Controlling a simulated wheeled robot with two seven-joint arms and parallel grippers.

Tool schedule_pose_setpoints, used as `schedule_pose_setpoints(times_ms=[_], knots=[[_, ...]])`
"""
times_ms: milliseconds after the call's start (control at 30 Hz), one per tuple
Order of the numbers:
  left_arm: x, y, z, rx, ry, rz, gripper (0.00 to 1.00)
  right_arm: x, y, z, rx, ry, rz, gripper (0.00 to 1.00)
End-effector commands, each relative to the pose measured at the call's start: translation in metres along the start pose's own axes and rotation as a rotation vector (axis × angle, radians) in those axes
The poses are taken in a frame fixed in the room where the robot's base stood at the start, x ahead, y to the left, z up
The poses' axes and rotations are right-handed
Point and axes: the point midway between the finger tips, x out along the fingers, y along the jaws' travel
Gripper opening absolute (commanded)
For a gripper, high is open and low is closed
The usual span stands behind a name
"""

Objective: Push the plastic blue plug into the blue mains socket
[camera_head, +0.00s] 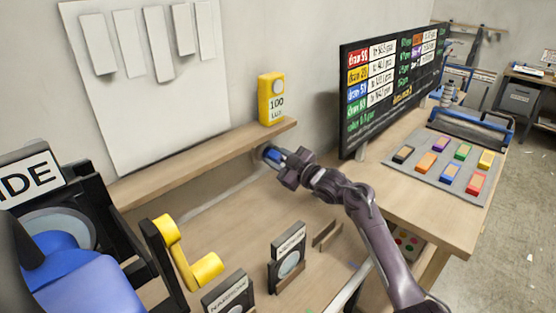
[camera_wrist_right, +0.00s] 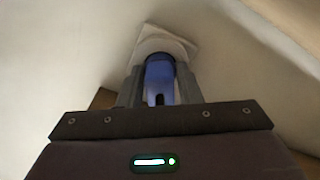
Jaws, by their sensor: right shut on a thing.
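My right gripper (camera_head: 276,157) reaches to the wall just below the wooden shelf. It is shut on the blue plug (camera_head: 271,154), of which only a small part shows in the head view. In the right wrist view the blue plug (camera_wrist_right: 159,76) sits between the two grey fingers of the right gripper (camera_wrist_right: 160,88). Its far end meets a pale round collar on a pale square plate (camera_wrist_right: 166,43), which appears to be the socket on the wall. I cannot tell how deep the plug sits. No blue shows on the socket. My left gripper is not in view.
A yellow light meter (camera_head: 271,99) stands on the wooden shelf (camera_head: 190,164) above. A black label board (camera_head: 390,80) stands to the right, with a grey tray (camera_head: 428,183) of coloured blocks before it.

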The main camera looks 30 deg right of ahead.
Motion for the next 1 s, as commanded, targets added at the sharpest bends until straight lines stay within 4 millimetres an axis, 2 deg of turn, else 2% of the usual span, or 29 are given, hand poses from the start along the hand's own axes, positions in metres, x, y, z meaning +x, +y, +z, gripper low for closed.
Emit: schedule_pose_setpoints(times_ms=[267, 300, 467, 767, 1000], knots=[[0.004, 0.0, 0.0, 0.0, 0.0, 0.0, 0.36, 0.008, 0.001, -0.001, -0.001, 0.001, 0.002, 0.09], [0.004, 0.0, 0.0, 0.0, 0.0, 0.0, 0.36, 0.007, 0.001, -0.001, -0.001, 0.001, 0.002, 0.37], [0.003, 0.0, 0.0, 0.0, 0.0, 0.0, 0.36, 0.007, 0.001, -0.001, -0.001, 0.001, 0.002, 0.57], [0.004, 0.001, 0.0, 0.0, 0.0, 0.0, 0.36, 0.003, -0.001, 0.001, 0.0, -0.001, -0.002, 0.57], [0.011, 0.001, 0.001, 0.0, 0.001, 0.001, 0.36, -0.035, 0.0, 0.003, -0.003, -0.002, 0.002, 0.57]])
